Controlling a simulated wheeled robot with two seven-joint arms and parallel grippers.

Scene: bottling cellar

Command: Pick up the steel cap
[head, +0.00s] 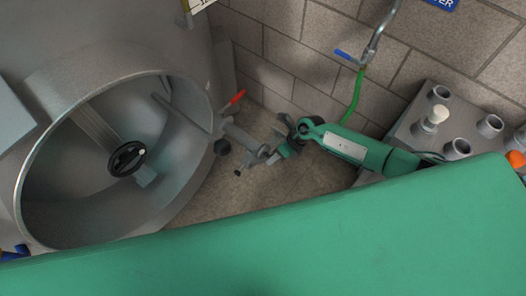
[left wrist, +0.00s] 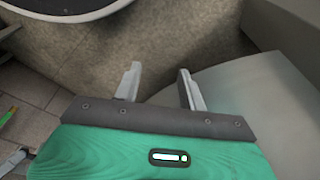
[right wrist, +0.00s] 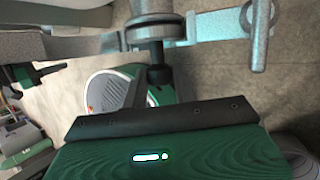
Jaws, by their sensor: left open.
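I cannot pick out the steel cap with certainty. Several short grey metal cylinders (head: 490,125) stand on a grey block at the right in the head view; one nearby holds a cream knob (head: 437,115). My right gripper (head: 270,155) is low beside the tank's outlet fitting (head: 232,133), partly hidden by its own wrist. In the right wrist view a round grey fitting (right wrist: 155,28) with a black stub (right wrist: 158,76) lies before my right fingers; whether they grip it is unclear. My left gripper (left wrist: 158,80) is open and empty in its wrist view.
The steel tank (head: 180,215) fills the left, its round opening showing a black handwheel (head: 127,158). A red lever (head: 235,99) sticks out beside it. A green hose (head: 353,100) hangs from a tap on the brick wall (head: 290,60). Bare floor (head: 290,190) lies between.

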